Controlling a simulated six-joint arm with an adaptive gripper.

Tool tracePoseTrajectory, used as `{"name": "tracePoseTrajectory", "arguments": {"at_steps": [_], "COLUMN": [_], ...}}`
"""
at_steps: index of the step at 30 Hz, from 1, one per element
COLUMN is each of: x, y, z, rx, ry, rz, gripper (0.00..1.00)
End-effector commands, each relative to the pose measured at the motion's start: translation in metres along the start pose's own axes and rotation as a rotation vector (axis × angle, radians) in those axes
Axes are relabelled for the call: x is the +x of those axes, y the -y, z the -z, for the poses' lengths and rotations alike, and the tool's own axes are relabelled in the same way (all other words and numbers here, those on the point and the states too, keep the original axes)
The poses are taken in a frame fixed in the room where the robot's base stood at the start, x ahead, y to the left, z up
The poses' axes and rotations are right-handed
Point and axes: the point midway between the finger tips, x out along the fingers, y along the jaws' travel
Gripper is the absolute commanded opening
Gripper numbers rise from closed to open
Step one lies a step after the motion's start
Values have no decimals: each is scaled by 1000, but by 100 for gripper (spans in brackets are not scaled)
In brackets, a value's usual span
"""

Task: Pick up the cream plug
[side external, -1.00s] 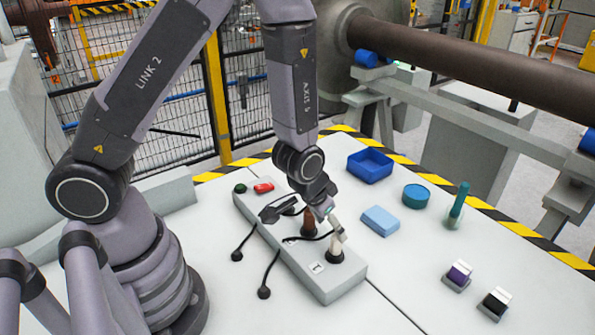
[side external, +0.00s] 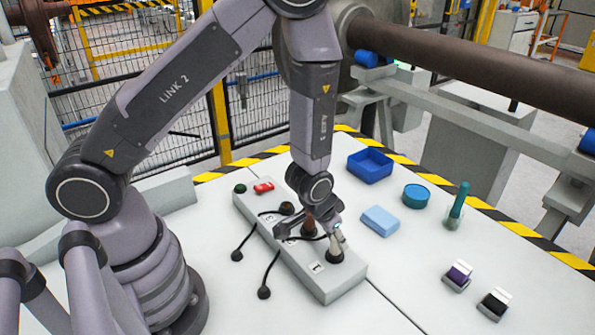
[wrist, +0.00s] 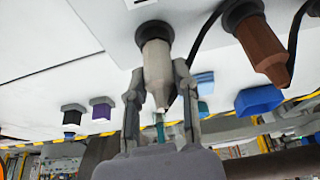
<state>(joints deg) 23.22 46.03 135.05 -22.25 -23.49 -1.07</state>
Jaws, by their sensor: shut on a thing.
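The cream plug (wrist: 157,68) stands in a dark round socket on the grey socket box (side external: 338,287). In the side view the plug (side external: 336,248) is at the box's near right end, partly covered by my gripper. My gripper (wrist: 160,100) has its two fingers on either side of the plug and is shut on it. The plug's wide end is still at the dark socket ring (wrist: 154,33) in the wrist view.
A brown plug (wrist: 262,48) with a black cable stands beside the cream plug on the box. A blue tray (side external: 370,166), a light blue block (side external: 380,221), a round teal container (side external: 416,196) and a teal upright rod (side external: 458,205) stand to the right. Two small blocks are at the near right.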

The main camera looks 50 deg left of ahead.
Motion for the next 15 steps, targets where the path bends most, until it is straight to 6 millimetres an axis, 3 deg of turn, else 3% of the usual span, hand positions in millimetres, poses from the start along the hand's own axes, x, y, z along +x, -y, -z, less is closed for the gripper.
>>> {"name": "tracePoseTrajectory", "arguments": {"at_steps": [2,15], "x": [0,-6], "y": [0,0], "z": [0,3], "rx": [0,-1], "ry": [0,-2], "rz": [0,0], "gripper": [0,0]}}
